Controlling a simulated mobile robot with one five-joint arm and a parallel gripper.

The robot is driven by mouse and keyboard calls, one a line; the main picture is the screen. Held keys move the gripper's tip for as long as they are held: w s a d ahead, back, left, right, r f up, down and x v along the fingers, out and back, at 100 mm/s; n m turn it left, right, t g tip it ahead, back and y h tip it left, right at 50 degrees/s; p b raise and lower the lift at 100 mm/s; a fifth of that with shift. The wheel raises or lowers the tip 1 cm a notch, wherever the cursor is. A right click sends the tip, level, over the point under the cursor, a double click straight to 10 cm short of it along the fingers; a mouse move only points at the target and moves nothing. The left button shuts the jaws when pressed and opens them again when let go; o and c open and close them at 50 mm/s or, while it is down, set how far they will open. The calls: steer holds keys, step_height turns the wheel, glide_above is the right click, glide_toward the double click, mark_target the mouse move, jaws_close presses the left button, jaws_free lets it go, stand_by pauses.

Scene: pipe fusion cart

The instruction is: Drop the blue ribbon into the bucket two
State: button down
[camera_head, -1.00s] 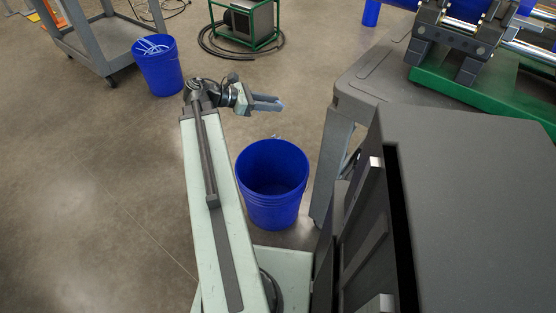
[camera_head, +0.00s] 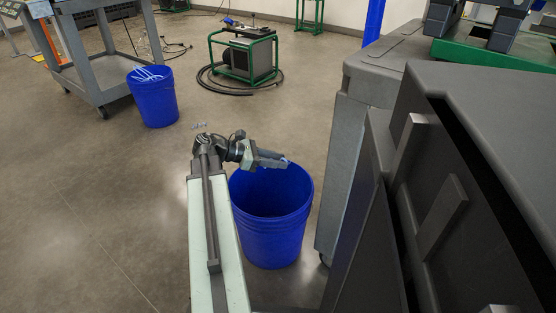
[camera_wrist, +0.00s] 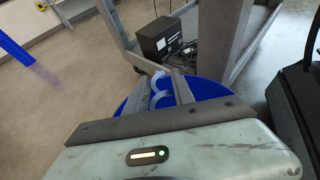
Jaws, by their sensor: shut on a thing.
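My gripper (camera_head: 284,162) is above the far rim of the near blue bucket (camera_head: 270,242) in the head view. It is shut on the blue ribbon (camera_wrist: 159,82), which shows as a pale blue curl between the fingers in the wrist view. Only a tiny pale bit of it shows at the fingertips in the head view. The near bucket also shows below the fingers in the wrist view (camera_wrist: 207,89). The visible part of its inside looks empty. A second blue bucket (camera_head: 154,106) stands farther left with pale ribbons in it. No label shows which is bucket two.
A grey cart (camera_head: 345,150) stands close right of the near bucket, and a dark cabinet fills the right foreground. A grey trolley (camera_head: 92,70) is at the upper left. A green-framed machine (camera_head: 243,56) with a hose stands behind.

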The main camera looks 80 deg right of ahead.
step_height(320, 180, down, 4)
steer(key=shift+r+b, duration=0.25)
steer(key=shift+b, duration=0.95)
steer(key=c, duration=1)
jaws_free()
steer(key=p+v, duration=0.3)
steer(key=v, duration=0.4)
steer(key=shift+d+r, duration=0.1)
steer(key=shift+r, duration=0.05)
steer(key=shift+w+a, duration=0.2)
steer(key=shift+w, duration=0.15)
